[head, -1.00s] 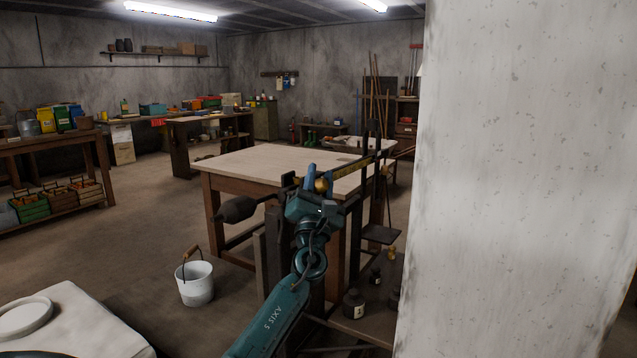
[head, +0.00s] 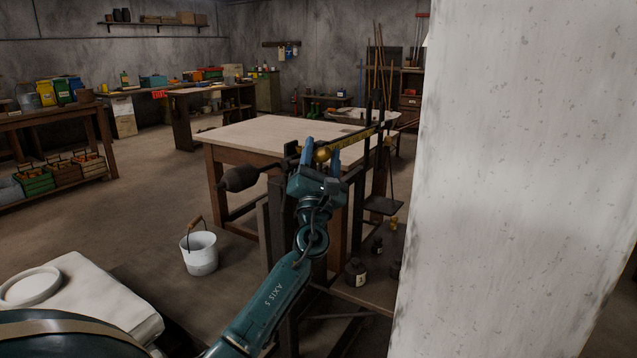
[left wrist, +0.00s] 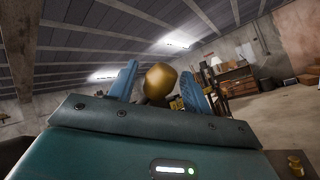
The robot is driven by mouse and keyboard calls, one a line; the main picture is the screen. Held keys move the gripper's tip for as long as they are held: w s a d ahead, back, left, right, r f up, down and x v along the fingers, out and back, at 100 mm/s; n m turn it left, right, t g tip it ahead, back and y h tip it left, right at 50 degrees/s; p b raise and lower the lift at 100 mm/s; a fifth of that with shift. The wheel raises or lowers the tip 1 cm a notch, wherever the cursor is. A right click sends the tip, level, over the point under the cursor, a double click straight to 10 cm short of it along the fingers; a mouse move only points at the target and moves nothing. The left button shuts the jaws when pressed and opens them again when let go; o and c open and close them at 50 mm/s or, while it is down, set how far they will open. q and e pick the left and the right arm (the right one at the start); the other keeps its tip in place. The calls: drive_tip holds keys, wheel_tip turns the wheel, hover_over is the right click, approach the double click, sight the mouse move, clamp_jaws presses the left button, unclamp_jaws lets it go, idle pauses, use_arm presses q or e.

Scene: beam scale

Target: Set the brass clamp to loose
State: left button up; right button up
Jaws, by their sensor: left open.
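The brass clamp shows as a round brass knob (head: 322,154) on the beam of the scale (head: 357,138). My left gripper (head: 320,156) is open, with its blue fingers on either side of the knob. In the left wrist view the knob (left wrist: 161,79) stands between the two fingers (left wrist: 158,86), with visible gaps to both. I cannot see it gripped. The clamp's setting cannot be read, and its stem is largely hidden behind the gripper. My right gripper is not in view.
A dark bulb-shaped weight (head: 238,178) is at the beam's left end. A dark plate (head: 384,205) hangs at the right. A wooden table (head: 262,133) stands behind. A white bucket (head: 201,254) is on the floor at left. A pale pillar (head: 520,180) blocks the right side.

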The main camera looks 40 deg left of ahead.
use_arm(q)
drive_tip(key=b+v, duration=0.1)
drive_tip(key=v, duration=1)
drive_tip(key=shift+f, duration=0.15)
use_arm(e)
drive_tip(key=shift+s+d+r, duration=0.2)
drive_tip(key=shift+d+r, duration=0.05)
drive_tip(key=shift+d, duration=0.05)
use_arm(q)
drive_tip(key=shift+s, duration=0.15)
